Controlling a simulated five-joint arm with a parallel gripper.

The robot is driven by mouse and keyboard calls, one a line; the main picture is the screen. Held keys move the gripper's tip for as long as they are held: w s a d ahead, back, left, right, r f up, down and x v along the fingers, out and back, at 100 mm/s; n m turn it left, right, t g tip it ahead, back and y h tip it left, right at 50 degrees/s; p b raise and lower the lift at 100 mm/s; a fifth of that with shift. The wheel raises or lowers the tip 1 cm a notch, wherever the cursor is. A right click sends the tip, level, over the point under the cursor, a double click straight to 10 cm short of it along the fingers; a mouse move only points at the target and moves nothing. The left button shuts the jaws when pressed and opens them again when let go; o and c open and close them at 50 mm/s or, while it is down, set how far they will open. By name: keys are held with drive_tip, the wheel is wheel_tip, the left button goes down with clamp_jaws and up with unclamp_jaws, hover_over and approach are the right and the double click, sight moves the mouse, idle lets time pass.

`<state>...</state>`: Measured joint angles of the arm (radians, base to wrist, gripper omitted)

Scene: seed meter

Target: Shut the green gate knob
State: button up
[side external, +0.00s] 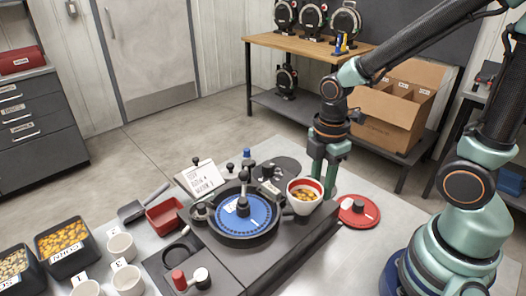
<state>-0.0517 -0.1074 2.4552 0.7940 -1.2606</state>
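My gripper (325,188) points down just behind and right of a white cup-shaped hopper (299,206) with a red inner rim and yellow seeds inside. The hopper sits at the right side of the black seed meter (235,238), which has a blue disc (240,212) in its round housing. I cannot make out a green gate knob; the hopper or my fingers may hide it. The fingertips are partly hidden behind the hopper, so their gap and any contact are unclear.
A red tray (165,216), white cups (122,247) and seed bins (63,248) stand at the left. A card (201,179) stands behind the meter. A shelf with a cardboard box (385,117) is farther back.

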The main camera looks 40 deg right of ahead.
drive_tip(key=shift+o, duration=0.6)
wheel_tip(320, 180, up, 12)
idle(0.5)
drive_tip(key=m+t, duration=0.2)
drive_tip(key=m, duration=0.3)
drive_tip(key=w+d+r+m+t, duration=0.1)
drive_tip(key=m, duration=0.4)
drive_tip(key=m+t, duration=0.2)
drive_tip(key=m, duration=0.3)
drive_tip(key=shift+w+d+r+t, duration=0.2)
drive_tip(key=shift+w+r+t, duration=0.1)
drive_tip(key=shift+w, duration=0.05)
